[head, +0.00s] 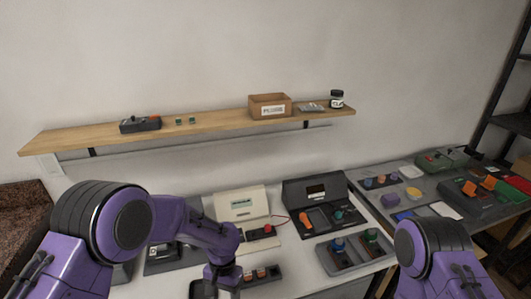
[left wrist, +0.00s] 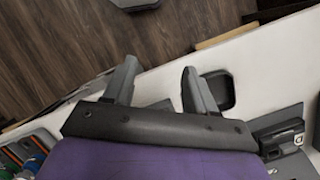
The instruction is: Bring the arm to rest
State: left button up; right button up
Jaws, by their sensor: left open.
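My left arm (head: 180,220) reaches in from the left over the white table, its purple wrist (head: 222,272) low near the front edge. In the left wrist view my left gripper (left wrist: 160,74) is open, with nothing between its two grey fingers. The fingers point toward the table's edge and the wooden floor (left wrist: 190,35). A small dark tray (left wrist: 218,90) lies right beside one finger; I cannot tell if they touch. My right arm (head: 440,260) shows at the lower right, and its gripper is out of the picture.
The table holds a cream device (head: 241,205), a black open case (head: 315,190), a grey tray with knobs (head: 355,253) and a strip with orange buttons (head: 262,276). A wooden shelf (head: 220,128) carries a cardboard box (head: 270,106). A grey bench (head: 415,190) stands at right.

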pick_arm(q)
jog(key=s+a+f+n+t+h+b, duration=0.1)
jog(key=s+a+f+n+t+b, duration=0.15)
jog(key=s+f, duration=0.5)
jog(key=s+a+f+n+t+b, duration=0.1)
jog(key=s+a+f+n+b, duration=0.25)
jog(key=f, duration=0.75)
jog(key=s+a+f+n+t+y+b, duration=0.1)
jog(key=s+a+n+t+y+b, duration=0.2)
jog(key=s+a, duration=1)
jog(key=shift+s+n+y, duration=0.45)
jog(key=shift+n+y, duration=0.15)
jog(key=shift+n, duration=0.1)
